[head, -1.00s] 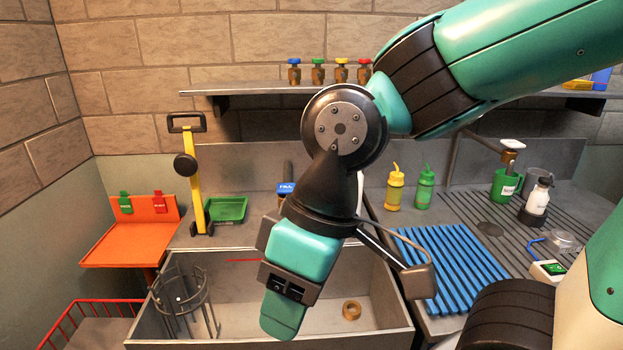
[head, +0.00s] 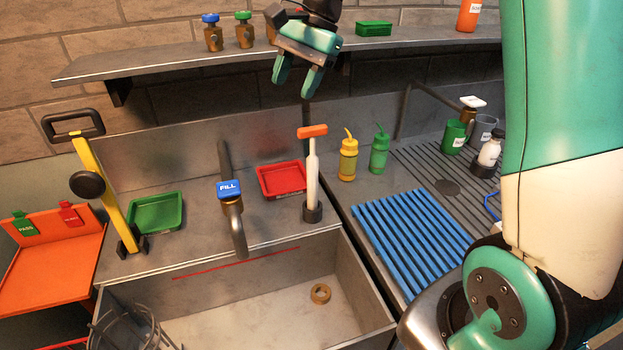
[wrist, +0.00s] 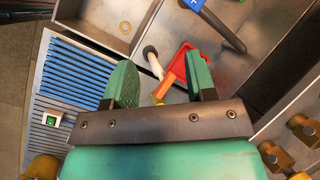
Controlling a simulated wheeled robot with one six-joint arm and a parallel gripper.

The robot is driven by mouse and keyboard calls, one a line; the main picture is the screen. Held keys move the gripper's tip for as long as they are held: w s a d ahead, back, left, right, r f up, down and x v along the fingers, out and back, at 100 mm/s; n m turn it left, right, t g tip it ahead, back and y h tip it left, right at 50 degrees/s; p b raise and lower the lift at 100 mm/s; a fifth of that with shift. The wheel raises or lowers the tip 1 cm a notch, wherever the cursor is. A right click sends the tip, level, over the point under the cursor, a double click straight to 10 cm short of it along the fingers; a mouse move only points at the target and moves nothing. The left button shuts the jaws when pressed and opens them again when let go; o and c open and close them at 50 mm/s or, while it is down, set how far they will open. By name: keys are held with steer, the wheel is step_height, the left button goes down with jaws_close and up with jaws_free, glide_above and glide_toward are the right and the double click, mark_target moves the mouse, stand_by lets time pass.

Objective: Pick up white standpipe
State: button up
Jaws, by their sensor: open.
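The white standpipe (head: 312,183) stands upright in a dark round base on the ledge behind the sink, with an orange T-shaped handle (head: 312,131) on top. In the wrist view the standpipe (wrist: 152,62) and its orange handle show between the two green fingers. My gripper (head: 294,88) is open and empty, fingers pointing down. In the head view it appears above and slightly left of the handle, apart from it. It also shows in the wrist view (wrist: 160,76).
A red tray (head: 282,196) and the blue FILL tap (head: 229,189) stand left of the standpipe. Yellow (head: 348,160) and green (head: 380,152) bottles stand to its right. A shelf (head: 180,66) with valves runs behind my gripper. The sink (head: 240,318) lies in front.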

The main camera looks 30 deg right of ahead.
steer(key=w+d+m+p, duration=0.1)
steer(key=w+d+m, duration=0.2)
steer(key=d+m, duration=0.3)
steer(key=w+d+m+p, duration=0.1)
steer(key=w+d+m, duration=0.25)
steer(key=d, duration=0.45)
steer(key=b, duration=0.3)
glide_above(314, 127)
steer(key=d, duration=0.1)
steer(key=f, duration=1)
steer(key=shift+s+d+f, duration=0.15)
steer(key=shift+s+f, duration=0.15)
steer(key=shift+f, duration=0.05)
steer(key=shift+d+p+x, duration=0.2)
steer(key=shift+p+x, duration=0.5)
steer(key=shift+x, duration=0.8)
steer(key=shift+d+p+x, duration=0.15)
steer(key=shift+p+x, duration=0.5)
steer(key=shift+x, duration=0.85)
steer(key=shift+w+f, duration=0.15)
jaws_close()
